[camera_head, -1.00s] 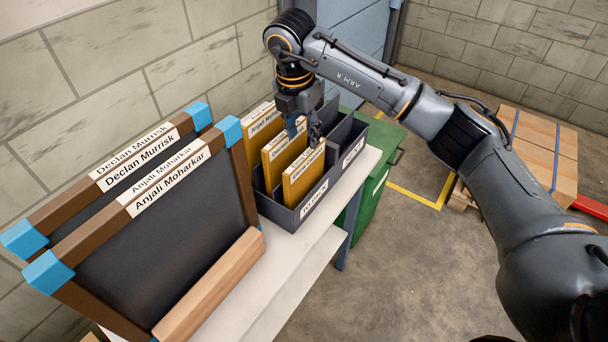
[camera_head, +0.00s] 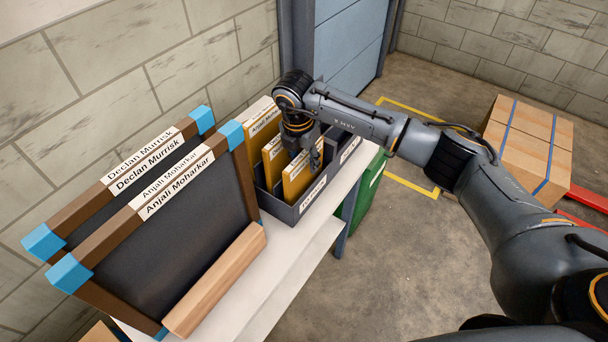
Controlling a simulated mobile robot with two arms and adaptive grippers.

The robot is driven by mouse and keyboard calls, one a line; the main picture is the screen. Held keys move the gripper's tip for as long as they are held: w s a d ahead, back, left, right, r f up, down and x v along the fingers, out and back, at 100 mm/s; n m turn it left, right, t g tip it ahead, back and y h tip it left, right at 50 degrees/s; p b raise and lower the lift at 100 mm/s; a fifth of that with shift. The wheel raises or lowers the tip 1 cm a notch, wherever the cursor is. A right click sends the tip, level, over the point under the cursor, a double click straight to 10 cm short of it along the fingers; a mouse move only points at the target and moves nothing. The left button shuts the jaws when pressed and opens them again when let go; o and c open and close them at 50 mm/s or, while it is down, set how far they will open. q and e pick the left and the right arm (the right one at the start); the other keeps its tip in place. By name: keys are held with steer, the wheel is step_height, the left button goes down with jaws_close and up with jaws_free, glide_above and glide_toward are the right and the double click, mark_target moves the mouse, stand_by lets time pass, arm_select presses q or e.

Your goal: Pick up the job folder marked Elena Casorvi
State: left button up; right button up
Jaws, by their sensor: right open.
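Three yellow job folders stand upright in a dark divided box on the white table. The front folder (camera_head: 295,182) has a white label that is small and partly covered, and I cannot read its name for certain now. The middle folder (camera_head: 271,163) is partly hidden by my gripper. The back folder (camera_head: 262,124) has a label beginning "Anjali". My right gripper (camera_head: 312,163) is open and points down at the top of the front folder. I cannot tell whether its fingers straddle or touch the folder. My left gripper is not in view.
The dark box (camera_head: 286,213) has labelled front walls. Two framed screens, marked Anjali Moharkar (camera_head: 180,230) and Declan Murrisk (camera_head: 95,208), lean at the left of the table (camera_head: 283,268). A green bin (camera_head: 366,195) stands behind, and strapped boxes (camera_head: 527,150) are at the right.

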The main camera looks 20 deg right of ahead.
jaws_close()
steer(key=shift+r, duration=0.15)
